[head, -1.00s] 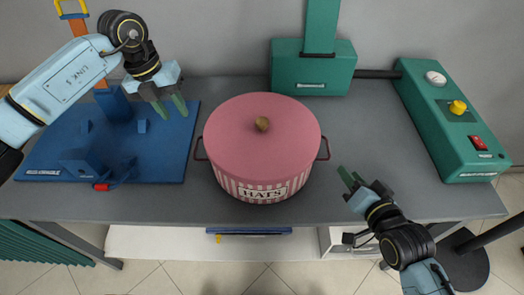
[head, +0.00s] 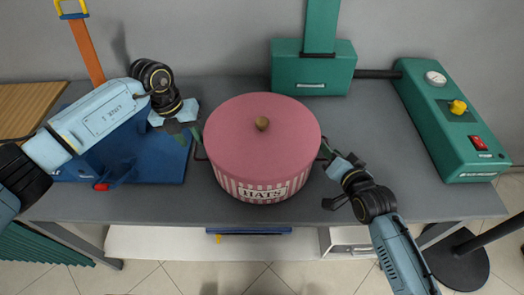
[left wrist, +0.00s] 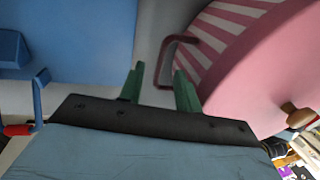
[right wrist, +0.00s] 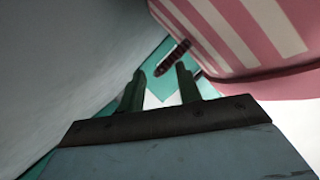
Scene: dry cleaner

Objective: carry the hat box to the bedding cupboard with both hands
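The hat box (head: 262,150) is round, with a pink lid, a brown knob, striped sides and a "HATS" label. It stands upright on the grey table, with a dark red handle at each side. My left gripper (head: 193,133) is at its left side. In the left wrist view its fingers (left wrist: 160,88) are apart, with the left handle (left wrist: 170,52) just ahead of the tips. My right gripper (head: 326,150) is at the right side. In the right wrist view its fingers (right wrist: 160,88) are apart, with the right handle (right wrist: 173,57) just beyond the tips. The bedding cupboard is not identifiable.
A blue board (head: 130,176) lies on the table at left, under my left arm. A green machine (head: 312,68) stands behind the box.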

